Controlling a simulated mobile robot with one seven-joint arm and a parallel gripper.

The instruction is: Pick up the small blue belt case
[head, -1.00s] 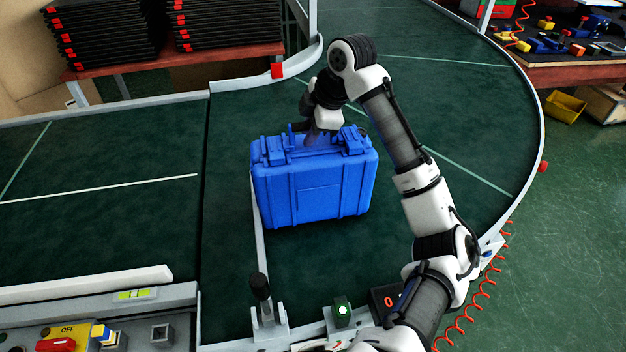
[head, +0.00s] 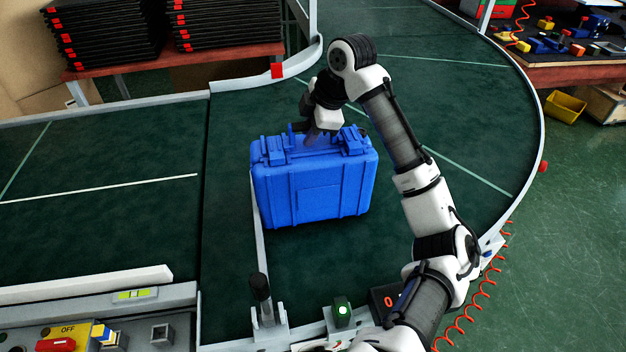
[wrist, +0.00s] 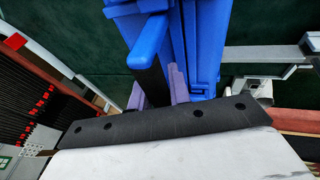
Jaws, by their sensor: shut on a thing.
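The blue case (head: 313,188) stands upright on the dark green conveyor belt, its front face toward me and its handle side up. My gripper (head: 318,138) is at the top of the case, shut on its handle. In the wrist view the blue handle (wrist: 148,42) runs in between the purple-grey fingers of my gripper (wrist: 162,86), beside the blue case body (wrist: 205,40). The fingertips are partly hidden by the handle and the case. In the head view I cannot tell a gap between the case's bottom and the belt.
A black-handled lever (head: 261,290) and a green-lit button (head: 343,311) are at the near edge. Stacked black trays (head: 105,35) stand on a bench at the back left. The belt to the left is clear.

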